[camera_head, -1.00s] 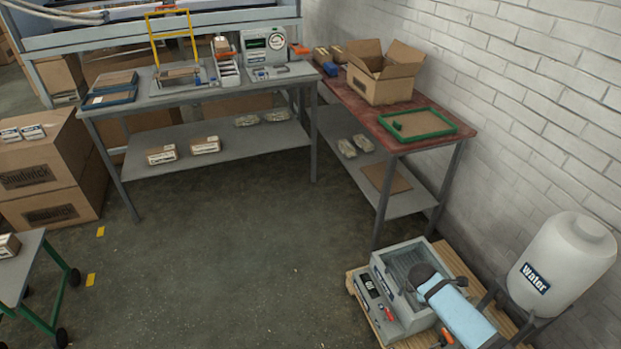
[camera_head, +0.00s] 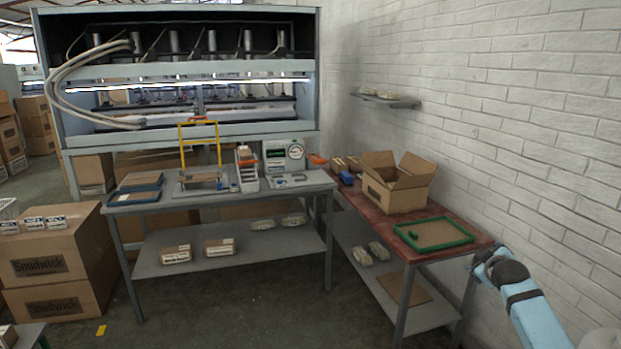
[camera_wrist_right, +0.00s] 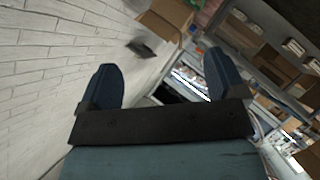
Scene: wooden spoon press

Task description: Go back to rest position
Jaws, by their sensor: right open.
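My right gripper (camera_wrist_right: 160,85) shows in the right wrist view with its two dark fingers wide apart and nothing between them. In the head view my right arm comes in at the lower right, a light blue link with a dark joint, close to the right end of the red-topped table (camera_head: 455,251). The right gripper itself cannot be made out in the head view. My left gripper and left arm are in neither view.
A grey workbench (camera_head: 215,200) holds trays, a yellow-framed fixture (camera_head: 200,150) and a scale (camera_head: 284,156). The red table bears an open cardboard box (camera_head: 397,183) and a green-rimmed tray (camera_head: 435,233). A white brick wall (camera_head: 520,130) stands close on the right.

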